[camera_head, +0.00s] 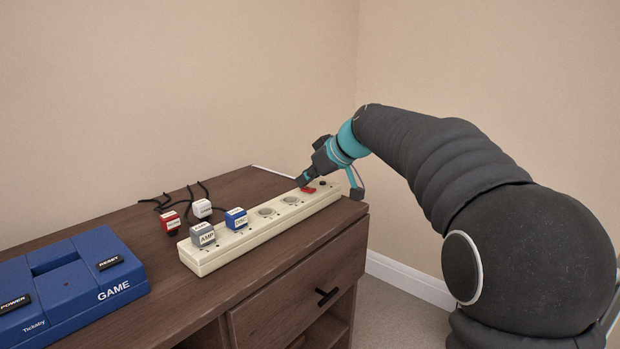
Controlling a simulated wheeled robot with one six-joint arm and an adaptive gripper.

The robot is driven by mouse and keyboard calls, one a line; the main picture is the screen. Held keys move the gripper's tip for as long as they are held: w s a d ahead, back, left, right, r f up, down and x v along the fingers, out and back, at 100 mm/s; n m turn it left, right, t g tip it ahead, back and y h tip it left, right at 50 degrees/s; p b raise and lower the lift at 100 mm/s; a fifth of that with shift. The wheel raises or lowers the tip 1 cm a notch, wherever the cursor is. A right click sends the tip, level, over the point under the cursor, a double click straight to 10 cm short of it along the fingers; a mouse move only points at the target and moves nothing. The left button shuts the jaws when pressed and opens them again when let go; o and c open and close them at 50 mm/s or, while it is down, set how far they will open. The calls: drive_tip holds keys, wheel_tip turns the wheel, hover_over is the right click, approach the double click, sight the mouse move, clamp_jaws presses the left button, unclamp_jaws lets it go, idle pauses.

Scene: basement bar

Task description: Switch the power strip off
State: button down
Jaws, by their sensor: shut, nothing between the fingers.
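The cream power strip (247,238) lies along the front right of the brown wooden cabinet top. A grey plug marked AMP (202,234) and a blue plug (236,218) sit in its left sockets; the sockets to their right are empty. A red switch (309,190) shows near the strip's right end. My gripper (302,181) is shut and empty, pointing down and left, its tip at or just above the red switch. I cannot tell whether it touches the switch, and it hides part of that end. The switch's position is not clear.
A red plug (170,222) and a white plug (202,208) with black cords are behind the strip's left end. A blue game console (64,286) fills the cabinet's front left. Beige walls stand behind and to the right.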

drive_tip(key=shift+r, duration=0.1)
drive_tip(key=r+p, duration=0.1)
drive_tip(key=r, duration=0.2)
drive_tip(key=shift+w+a+r+p, duration=0.15)
drive_tip(key=shift+a+r+p, duration=0.05)
drive_tip(key=shift+r+p, duration=0.15)
drive_tip(key=a+r+v, duration=0.1)
drive_tip(key=v, duration=0.9)
drive_tip(key=shift+w+r, duration=0.15)
drive_tip(key=shift+w, duration=0.25)
drive_tip(key=m+h, duration=0.2)
drive_tip(key=m, duration=0.2)
approach(304, 188)
drive_tip(key=w+d, duration=0.1)
drive_tip(key=d, duration=0.2)
drive_tip(key=s+d+f+m+g+h, duration=0.1)
drive_tip(key=s+d+f+m, duration=0.2)
drive_tip(key=s+f, duration=0.25)
drive_tip(key=s+d+f+m+h, duration=0.1)
drive_tip(key=s+f, duration=0.3)
drive_tip(key=s, duration=0.5)
drive_tip(key=s+d+f+m+h, duration=0.1)
drive_tip(key=s+d+f, duration=0.2)
drive_tip(key=s, duration=0.7)
drive_tip(key=s+d+f+h, duration=0.2)
drive_tip(key=s+f, duration=0.3)
drive_tip(key=s, duration=0.5)
drive_tip(key=shift+s+d+f+m, duration=0.25)
drive_tip(key=shift+f+m, duration=0.1)
drive_tip(key=shift+m, duration=0.05)
